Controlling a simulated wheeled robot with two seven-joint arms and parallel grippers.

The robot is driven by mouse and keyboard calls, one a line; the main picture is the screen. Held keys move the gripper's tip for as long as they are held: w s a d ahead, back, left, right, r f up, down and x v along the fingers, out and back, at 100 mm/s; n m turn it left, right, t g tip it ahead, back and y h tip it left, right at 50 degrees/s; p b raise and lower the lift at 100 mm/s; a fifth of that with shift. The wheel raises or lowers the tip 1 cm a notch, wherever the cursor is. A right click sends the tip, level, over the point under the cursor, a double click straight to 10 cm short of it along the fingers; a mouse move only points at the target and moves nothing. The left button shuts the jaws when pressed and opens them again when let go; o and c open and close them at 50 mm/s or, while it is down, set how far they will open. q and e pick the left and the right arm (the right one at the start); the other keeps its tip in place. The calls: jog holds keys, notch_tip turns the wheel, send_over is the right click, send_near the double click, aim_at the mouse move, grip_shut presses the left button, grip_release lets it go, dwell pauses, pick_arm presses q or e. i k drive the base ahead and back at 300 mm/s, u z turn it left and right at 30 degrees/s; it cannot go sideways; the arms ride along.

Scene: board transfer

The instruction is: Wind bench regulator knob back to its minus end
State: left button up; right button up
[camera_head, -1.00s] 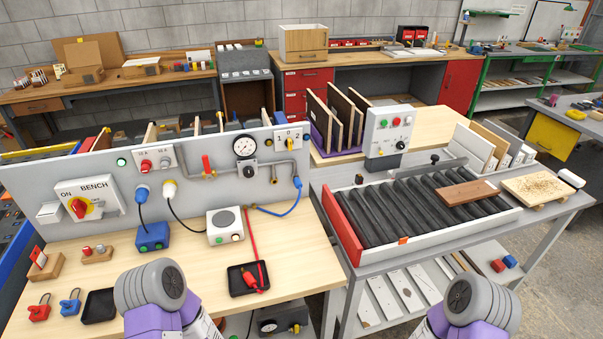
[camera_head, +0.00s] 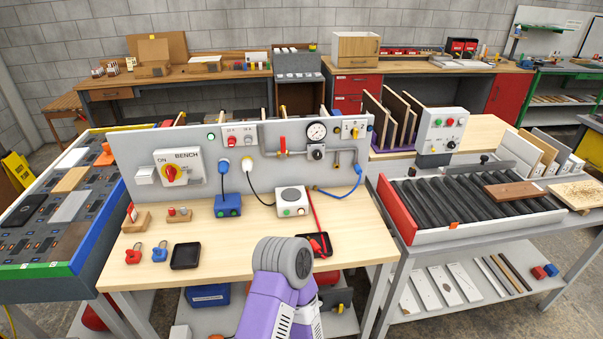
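The regulator knob (camera_head: 316,153) is a small dark round knob on the grey bench panel (camera_head: 280,165), just under the white round pressure gauge (camera_head: 316,131). A red-handled valve (camera_head: 283,145) and pipework sit to its left. The knob's marks and its minus end are too small to read. A purple and grey link of my own arm rises from the bottom edge, in front of the bench and well short of the panel. No gripper fingers show, and nothing touches the knob.
On the wooden benchtop (camera_head: 195,262) stand a blue box (camera_head: 228,206), a white box with a round top (camera_head: 292,202) and black trays (camera_head: 185,256). A roller conveyor (camera_head: 470,205) is at right. The air before the panel is clear.

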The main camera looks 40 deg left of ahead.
aim_at(318, 155)
jog(key=k, duration=0.25)
jog(key=u, duration=1.1)
